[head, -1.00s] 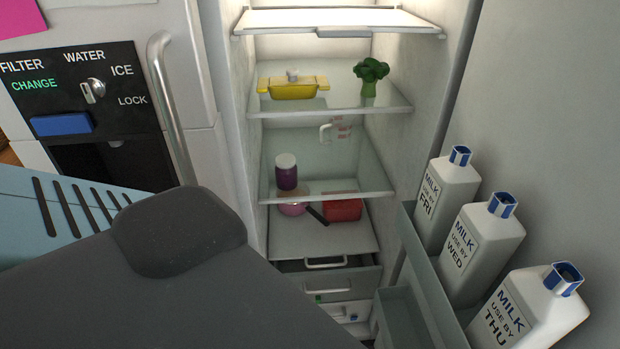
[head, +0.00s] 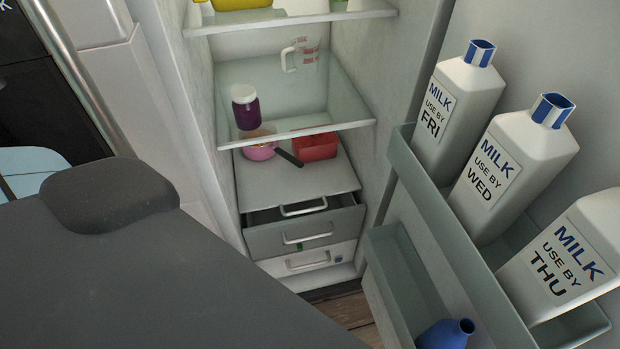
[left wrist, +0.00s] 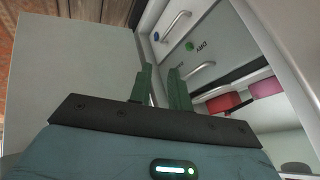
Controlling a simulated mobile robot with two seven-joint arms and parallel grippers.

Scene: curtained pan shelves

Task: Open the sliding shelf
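Low in the open fridge is a flat pale shelf (head: 330,180) with a metal handle (head: 303,207) at its front edge. A pink pan (head: 260,152) and a red container (head: 316,146) stand on it. Right below, a grey drawer (head: 270,241) has a dark gap at its top, and a white drawer (head: 290,263) is under that. My left gripper (left wrist: 160,70) shows only in the left wrist view, with its green fingers apart and nothing between them. Beyond the fingertips are drawer fronts with handles (left wrist: 176,25). My right gripper is in neither view.
The open fridge door on the right carries milk bottles (head: 460,92) in a door rack (head: 420,185), with a lower bin (head: 385,265) holding a blue bottle (head: 447,333). A glass shelf (head: 300,105) with a purple jar (head: 245,106) lies above the pale shelf.

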